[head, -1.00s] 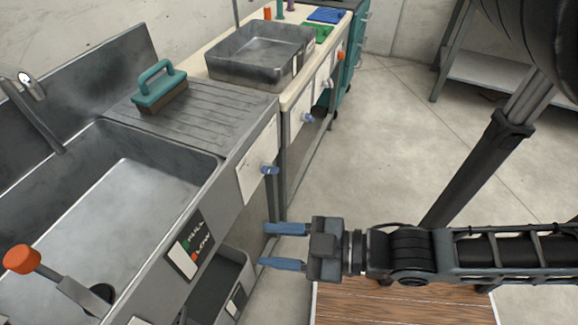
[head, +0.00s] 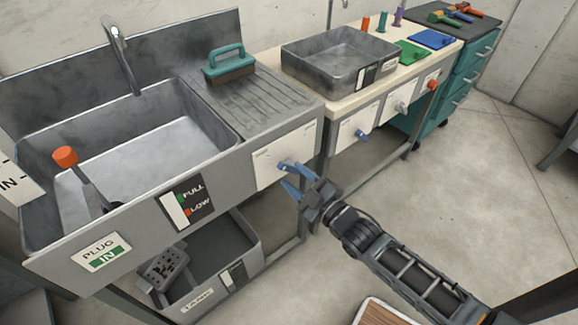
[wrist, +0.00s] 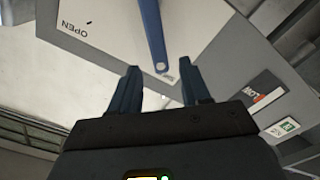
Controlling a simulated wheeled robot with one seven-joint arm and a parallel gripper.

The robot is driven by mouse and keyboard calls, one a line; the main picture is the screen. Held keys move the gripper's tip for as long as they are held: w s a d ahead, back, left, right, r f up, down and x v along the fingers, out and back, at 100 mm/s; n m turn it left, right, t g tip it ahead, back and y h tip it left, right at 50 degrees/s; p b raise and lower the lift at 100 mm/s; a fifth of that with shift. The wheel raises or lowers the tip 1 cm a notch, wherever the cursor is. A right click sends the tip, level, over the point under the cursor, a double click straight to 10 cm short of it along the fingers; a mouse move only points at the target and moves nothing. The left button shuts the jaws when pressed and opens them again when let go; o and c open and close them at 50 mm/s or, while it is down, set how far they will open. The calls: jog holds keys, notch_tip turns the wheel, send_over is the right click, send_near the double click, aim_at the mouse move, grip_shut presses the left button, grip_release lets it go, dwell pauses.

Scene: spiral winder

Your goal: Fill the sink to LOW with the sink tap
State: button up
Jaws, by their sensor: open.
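The steel sink (head: 150,140) is at left in the head view, with a curved spout (head: 122,55) over it. I see no clear water surface in it. The FULL/LOW gauge (head: 187,203) is on its front. The blue tap lever (head: 287,166) is on a white panel right of the gauge. Contact is unclear.
An orange-knobbed handle (head: 65,157) stands at the sink's left, above a PLUG IN sign (head: 101,252). A green brush (head: 229,66) sits on the drainboard. A grey bin (head: 215,262) is beneath.

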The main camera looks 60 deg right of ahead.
aim_at(285, 169)
jog(key=shift+x, duration=2.6)
jog(key=shift+c, duration=0.5)
grip_shut()
